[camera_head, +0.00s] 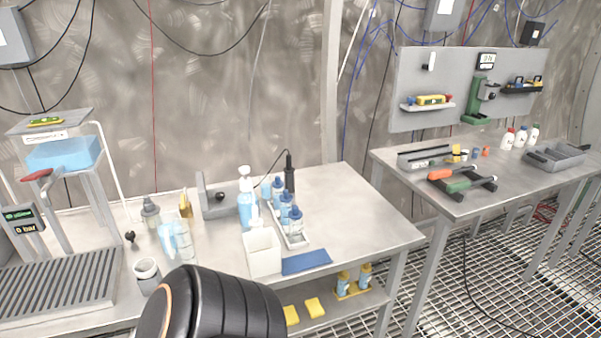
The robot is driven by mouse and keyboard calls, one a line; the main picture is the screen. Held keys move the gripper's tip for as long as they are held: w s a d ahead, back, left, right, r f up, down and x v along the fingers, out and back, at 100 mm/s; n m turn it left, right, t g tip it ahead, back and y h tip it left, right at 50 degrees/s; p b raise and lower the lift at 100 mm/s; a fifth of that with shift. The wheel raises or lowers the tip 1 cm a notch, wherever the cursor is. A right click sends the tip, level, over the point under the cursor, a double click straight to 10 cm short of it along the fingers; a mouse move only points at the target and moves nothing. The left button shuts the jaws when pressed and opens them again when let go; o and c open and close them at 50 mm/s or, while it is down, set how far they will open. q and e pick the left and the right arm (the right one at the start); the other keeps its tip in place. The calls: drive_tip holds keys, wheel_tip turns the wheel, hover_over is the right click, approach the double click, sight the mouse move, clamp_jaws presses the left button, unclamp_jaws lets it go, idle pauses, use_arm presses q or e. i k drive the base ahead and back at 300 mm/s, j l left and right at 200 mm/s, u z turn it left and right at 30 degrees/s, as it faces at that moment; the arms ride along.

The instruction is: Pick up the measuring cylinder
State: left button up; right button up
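A clear, bluish vessel (178,243), which looks like the measuring cylinder, stands upright on the left steel table (345,215). It is see-through, and its outline and markings are hard to make out. A white-rimmed cup (147,270) stands in front of it to the left. A black rounded link of one of my arms shows at the bottom of the head view, in front of the table and below the vessel. I cannot tell which arm it belongs to. Neither gripper shows in the head view.
A grey bottle (151,213) and yellow item (186,204) stand behind the vessel. A white container (262,252), spray bottle (246,200) and blue-capped bottles (295,224) stand to its right, with a blue mat (306,262). A slatted drain unit (60,285) is at left. The table's right end is clear.

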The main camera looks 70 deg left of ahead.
sight(180, 227)
drive_tip(key=i+l+u, duration=0.1)
drive_tip(key=l+u, duration=0.5)
drive_tip(key=u, duration=1.9)
